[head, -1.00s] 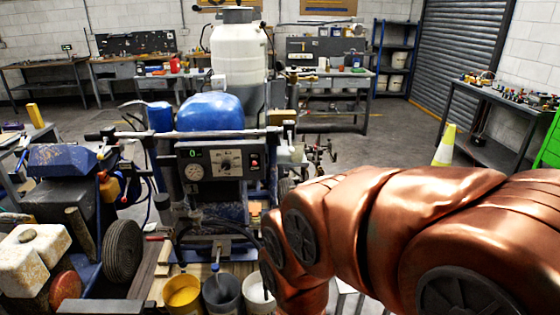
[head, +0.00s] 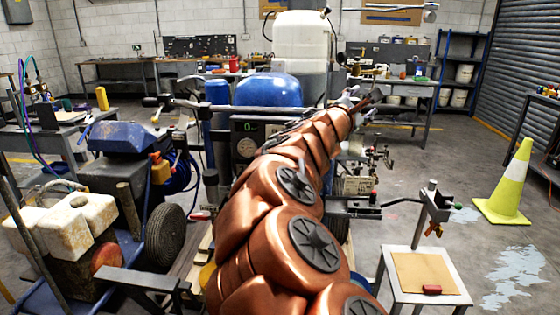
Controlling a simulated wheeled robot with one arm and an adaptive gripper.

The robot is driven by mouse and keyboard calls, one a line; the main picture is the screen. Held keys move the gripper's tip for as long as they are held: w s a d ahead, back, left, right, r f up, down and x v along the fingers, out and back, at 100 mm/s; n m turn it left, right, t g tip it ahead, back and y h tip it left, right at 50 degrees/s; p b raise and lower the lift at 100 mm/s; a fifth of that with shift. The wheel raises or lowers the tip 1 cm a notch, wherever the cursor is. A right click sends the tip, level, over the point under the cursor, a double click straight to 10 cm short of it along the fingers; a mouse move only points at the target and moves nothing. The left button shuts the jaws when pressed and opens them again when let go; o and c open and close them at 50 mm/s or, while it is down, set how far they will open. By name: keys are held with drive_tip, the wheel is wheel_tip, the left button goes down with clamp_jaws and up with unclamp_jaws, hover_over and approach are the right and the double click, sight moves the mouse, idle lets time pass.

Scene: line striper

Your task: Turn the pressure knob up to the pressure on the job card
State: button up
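The line striper's control panel (head: 240,129) shows left of centre in the head view, with a small green display (head: 249,127) and a round gauge (head: 246,147) below it. My arm crosses in front of the panel and hides its right part, so the pressure knob is out of sight. My gripper (head: 368,97) appears small and dark at the arm's far end, above and to the right of the panel. Its fingers are too small to tell open from shut. I cannot make out a job card with a readable pressure.
A small white table (head: 455,297) with a tan board (head: 425,272) and a red object (head: 432,290) stands at lower right. A yellow cone (head: 512,185) stands on the floor beyond. A blue-topped machine (head: 125,138) is at left. Open floor lies right of the striper.

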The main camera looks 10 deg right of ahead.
drive_tip(key=w+a+f+n+t+y+b, duration=0.4)
drive_tip(key=w+a+f+n+y, duration=0.5)
drive_tip(key=w+a+f+n, duration=0.8)
drive_tip(key=shift+m, duration=0.9)
drive_tip(key=shift+f+p+x, duration=0.25)
drive_tip(key=shift+p+x, duration=0.4)
drive_tip(key=shift+x, duration=0.3)
drive_tip(key=shift+f+p+x, duration=0.2)
drive_tip(key=shift+p+x, duration=0.4)
drive_tip(key=shift+x, duration=0.35)
drive_tip(key=shift+f+p+x, duration=0.25)
drive_tip(key=shift+p+x, duration=0.4)
drive_tip(key=shift+x, duration=0.25)
drive_tip(key=shift+c, duration=0.2)
clamp_jaws()
